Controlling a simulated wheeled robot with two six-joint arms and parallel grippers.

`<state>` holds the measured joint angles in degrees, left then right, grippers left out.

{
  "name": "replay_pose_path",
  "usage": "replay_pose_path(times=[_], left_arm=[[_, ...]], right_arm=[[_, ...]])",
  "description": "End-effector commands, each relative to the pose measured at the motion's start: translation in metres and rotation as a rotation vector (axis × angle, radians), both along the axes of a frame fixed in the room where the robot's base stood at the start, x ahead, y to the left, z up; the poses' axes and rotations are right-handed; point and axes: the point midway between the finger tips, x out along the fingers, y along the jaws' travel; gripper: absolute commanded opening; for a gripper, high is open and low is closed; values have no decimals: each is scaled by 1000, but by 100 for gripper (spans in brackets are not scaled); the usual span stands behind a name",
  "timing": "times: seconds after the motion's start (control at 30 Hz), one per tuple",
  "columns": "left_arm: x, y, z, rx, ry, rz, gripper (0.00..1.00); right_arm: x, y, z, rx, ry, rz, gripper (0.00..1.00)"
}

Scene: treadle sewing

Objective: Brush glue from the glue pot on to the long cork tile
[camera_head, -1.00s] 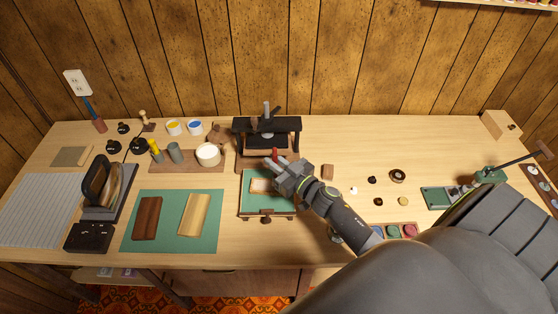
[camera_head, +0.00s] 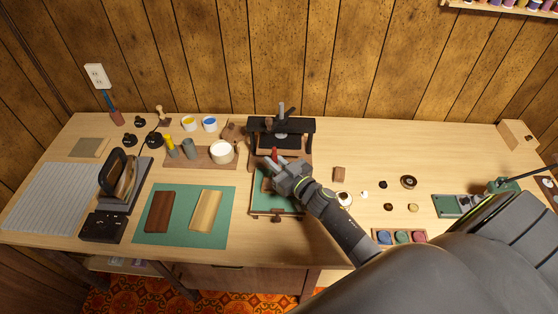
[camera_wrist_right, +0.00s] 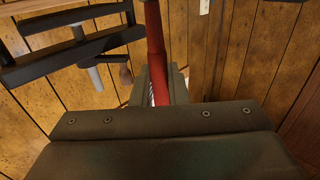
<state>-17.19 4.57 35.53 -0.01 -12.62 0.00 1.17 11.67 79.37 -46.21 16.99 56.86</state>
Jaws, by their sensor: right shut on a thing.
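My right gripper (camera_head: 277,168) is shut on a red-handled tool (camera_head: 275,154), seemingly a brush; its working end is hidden. The red handle (camera_wrist_right: 156,50) stands up between the fingers in the right wrist view. The gripper is over a green-floored wooden tray. A round pot with creamy white content (camera_head: 221,151), apparently the glue pot, stands left of the gripper on a wooden strip, apart from it. A pale tan long tile (camera_head: 206,210), seemingly the cork tile, lies on a green mat (camera_head: 184,236) beside a dark brown tile (camera_head: 160,211). My left gripper is not in view.
A black press-like frame (camera_head: 282,126) stands behind my right gripper. The wooden strip also holds grey and yellow upright items. Yellow and blue pots (camera_head: 209,124) stand behind it. An iron-like tool (camera_head: 118,175) stands left of the mat. Small round items lie on the right.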

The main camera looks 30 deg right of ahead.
Motion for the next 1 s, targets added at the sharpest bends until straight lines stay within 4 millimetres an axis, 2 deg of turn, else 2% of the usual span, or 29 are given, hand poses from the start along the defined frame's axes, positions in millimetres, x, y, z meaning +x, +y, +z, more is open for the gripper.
replay_pose_path(times=[1.0], left_arm=[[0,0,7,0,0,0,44]], right_arm=[[23,30,1,1,0,0,0]])
